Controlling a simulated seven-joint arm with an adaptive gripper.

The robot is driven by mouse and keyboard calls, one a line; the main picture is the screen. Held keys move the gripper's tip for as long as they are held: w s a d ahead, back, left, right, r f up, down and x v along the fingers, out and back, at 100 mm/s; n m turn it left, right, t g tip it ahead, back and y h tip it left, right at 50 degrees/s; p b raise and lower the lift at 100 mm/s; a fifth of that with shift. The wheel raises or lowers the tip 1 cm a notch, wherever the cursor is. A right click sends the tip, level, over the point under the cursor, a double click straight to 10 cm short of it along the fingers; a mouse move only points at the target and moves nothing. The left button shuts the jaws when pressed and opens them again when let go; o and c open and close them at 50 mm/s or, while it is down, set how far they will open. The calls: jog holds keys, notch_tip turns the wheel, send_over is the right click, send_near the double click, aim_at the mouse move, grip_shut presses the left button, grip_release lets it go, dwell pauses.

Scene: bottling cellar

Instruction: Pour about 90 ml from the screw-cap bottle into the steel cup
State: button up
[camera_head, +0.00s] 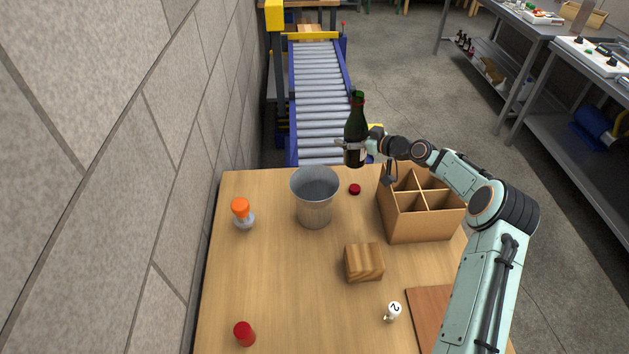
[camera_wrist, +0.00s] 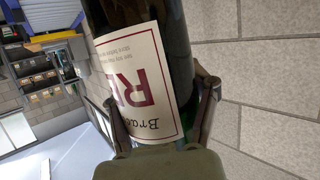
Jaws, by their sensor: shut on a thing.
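The green glass bottle (camera_head: 356,120) with a pale label is held upright above the table's far edge, its neck uncapped as far as I can see. My gripper (camera_head: 352,148) is shut around its lower part. In the wrist view my gripper's fingers (camera_wrist: 165,118) clasp the bottle (camera_wrist: 145,75) on both sides of its label. The steel cup (camera_head: 315,198) stands upright on the table to the left of and below the bottle in the head view. A dark red cap (camera_head: 355,189) lies on the table right of the cup. The liquid inside is not visible.
A divided cardboard box (camera_head: 420,210) stands right, under my arm. A wooden block (camera_head: 364,262), an orange-topped item (camera_head: 242,212), a red cylinder (camera_head: 244,333), a white numbered item (camera_head: 393,311) and a brown board (camera_head: 428,315) are on the table. A stone wall (camera_head: 130,150) borders the left.

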aim_at(356, 138)
jog(key=shift+w+d+r+n+h, duration=0.1)
jog(key=shift+d+n+h, duration=0.15)
jog(key=shift+n+h, duration=0.55)
jog(key=shift+d+f+n+t+h, duration=0.15)
jog(key=shift+f+n+t+h, duration=0.15)
jog(key=shift+f+n, duration=0.55)
jog(key=shift+f+n+h, duration=0.15)
jog(key=shift+n+h, duration=0.25)
jog(key=shift+n, duration=0.15)
jog(key=shift+w+d+n+t+h, duration=0.55)
jog(key=shift+d+n+t, duration=0.2)
jog(key=shift+n, duration=0.35)
jog(key=shift+w+d+f+n+t+h, duration=0.15)
jog(key=shift+f+n+t+h, duration=0.35)
jog(key=shift+n, duration=0.4)
jog(key=shift+d+f+n+t+h, duration=0.1)
jog(key=shift+f+n+t+h, duration=0.2)
jog(key=shift+f+n, duration=0.45)
jog(key=shift+r+n, duration=0.2)
jog(key=shift+n, duration=0.15)
jog(key=shift+r+n+t+p, duration=0.15)
jog(key=shift+n+t+p, duration=0.25)
jog(key=shift+n, duration=0.1)
jog(key=shift+w+d+r+h, duration=0.1)
jog(key=shift+w+d+h, duration=0.05)
jog(key=shift+w+h, duration=0.15)
